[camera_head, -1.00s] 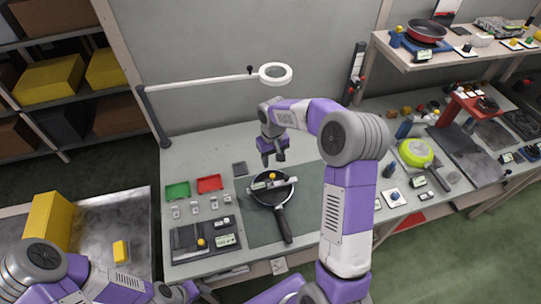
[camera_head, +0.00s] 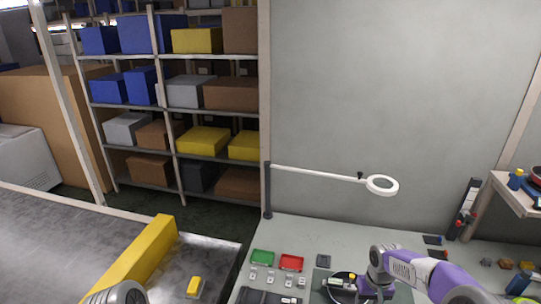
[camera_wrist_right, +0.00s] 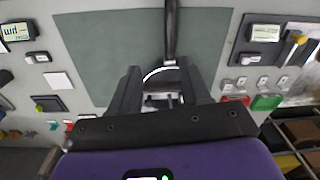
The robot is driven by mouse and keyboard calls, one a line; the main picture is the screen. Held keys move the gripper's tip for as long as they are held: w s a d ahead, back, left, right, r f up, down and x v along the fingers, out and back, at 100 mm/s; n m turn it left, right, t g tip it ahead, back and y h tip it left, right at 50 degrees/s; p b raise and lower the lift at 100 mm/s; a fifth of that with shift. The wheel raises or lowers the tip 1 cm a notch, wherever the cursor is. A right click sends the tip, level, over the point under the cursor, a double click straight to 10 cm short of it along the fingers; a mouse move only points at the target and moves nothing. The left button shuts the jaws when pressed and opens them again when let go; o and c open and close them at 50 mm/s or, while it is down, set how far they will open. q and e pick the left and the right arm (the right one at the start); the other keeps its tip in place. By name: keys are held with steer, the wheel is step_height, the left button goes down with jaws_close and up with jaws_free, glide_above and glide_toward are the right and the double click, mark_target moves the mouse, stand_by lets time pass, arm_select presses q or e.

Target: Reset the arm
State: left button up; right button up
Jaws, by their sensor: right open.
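A white ring lamp (camera_head: 382,185) on a long arm reaches over the workbench (camera_head: 300,232). Green (camera_head: 262,257) and red (camera_head: 291,262) trays lie left of the pan. Shelves with boxes stand behind.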

steer(key=s+a+f+y, duration=0.2)
steer(key=a+f, duration=0.6)
steer(key=f, duration=0.2)
steer(key=s+a+f+m+y, duration=0.1)
steer(key=s+a+f, duration=0.4)
steer(key=s, duration=0.4)
steer(key=s+a+f+m+y, duration=0.1)
steer(key=s+a+f, duration=0.45)
steer(key=s, duration=0.35)
arm_select(q)
step_height(320, 180, down, 7)
steer(key=w+b, duration=0.1)
steer(key=b, duration=0.6)
arm_select(e)
step_height(320, 180, down, 7)
steer(key=s, duration=0.1)
steer(key=shift+a, duration=0.25)
steer(key=shift+r, duration=0.1)
